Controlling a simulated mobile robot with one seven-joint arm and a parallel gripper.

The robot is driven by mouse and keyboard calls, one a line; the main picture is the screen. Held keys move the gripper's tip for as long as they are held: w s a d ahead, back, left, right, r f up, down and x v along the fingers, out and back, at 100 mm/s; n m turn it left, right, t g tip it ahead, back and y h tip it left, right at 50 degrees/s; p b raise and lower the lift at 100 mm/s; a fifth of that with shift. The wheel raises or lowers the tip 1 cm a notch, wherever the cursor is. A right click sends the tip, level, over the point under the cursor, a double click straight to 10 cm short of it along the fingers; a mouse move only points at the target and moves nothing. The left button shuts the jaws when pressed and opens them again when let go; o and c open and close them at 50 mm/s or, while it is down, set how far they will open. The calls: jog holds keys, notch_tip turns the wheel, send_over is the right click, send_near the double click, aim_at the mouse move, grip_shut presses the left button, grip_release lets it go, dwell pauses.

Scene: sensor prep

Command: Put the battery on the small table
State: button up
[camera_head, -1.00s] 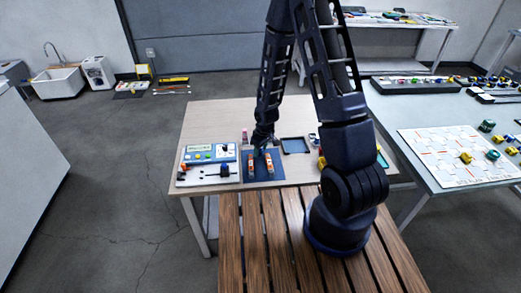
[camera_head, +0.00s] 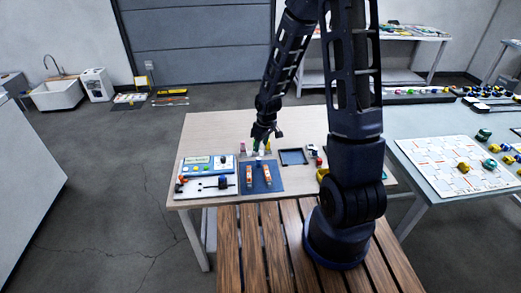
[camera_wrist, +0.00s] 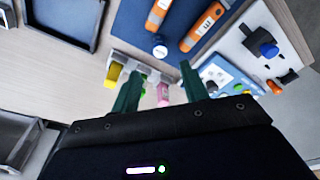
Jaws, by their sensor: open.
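I cannot tell for sure which object is the battery. Two orange-and-white sticks (camera_head: 249,178) lie side by side on a dark blue mat (camera_head: 275,186); they also show in the wrist view (camera_wrist: 203,27). A row of small items, one yellow (camera_wrist: 114,74) and one pink (camera_wrist: 163,92), stands at a light holder just behind the mat. My gripper (camera_wrist: 161,86) is open above this row, with the pink item showing between its green fingers. I see nothing held. The light wooden table (camera_head: 215,128) bears all these; a slatted wooden bench (camera_head: 252,245) adjoins its front.
A white board with controls (camera_head: 205,188) lies left of the mat. A dark empty tray (camera_head: 293,157) lies to the right. My arm hides part of the table's right side. The table's back left is clear. A grey table (camera_head: 440,198) with small coloured items stands at right.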

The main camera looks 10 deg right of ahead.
jog(key=s+d+r+m+t, duration=0.1)
jog(key=d+r, duration=0.2)
jog(key=r, duration=0.4)
jog(key=s+d+r+m+h, duration=0.1)
jog(key=s+d+r+m, duration=0.15)
jog(key=r, duration=0.35)
jog(key=d+r+m+t, duration=0.1)
jog(key=d+r, duration=0.3)
jog(key=r, duration=0.3)
jog(key=s+d+r+m, duration=0.2)
jog(key=s+d+r, duration=0.2)
jog(key=s+r, duration=0.2)
jog(key=s+d+r+m+t, duration=0.1)
jog(key=s+d+r+m, duration=0.1)
jog(key=s+r, duration=0.5)
jog(key=shift+s+d+r, duration=0.2)
jog(key=shift+s+d, duration=0.65)
jog(key=shift+s, duration=0.35)
jog(key=shift+o, duration=0.6)
jog(key=shift+s+d+r+m, duration=0.1)
jog(key=shift+s+m, duration=0.15)
jog(key=shift+s, duration=0.05)
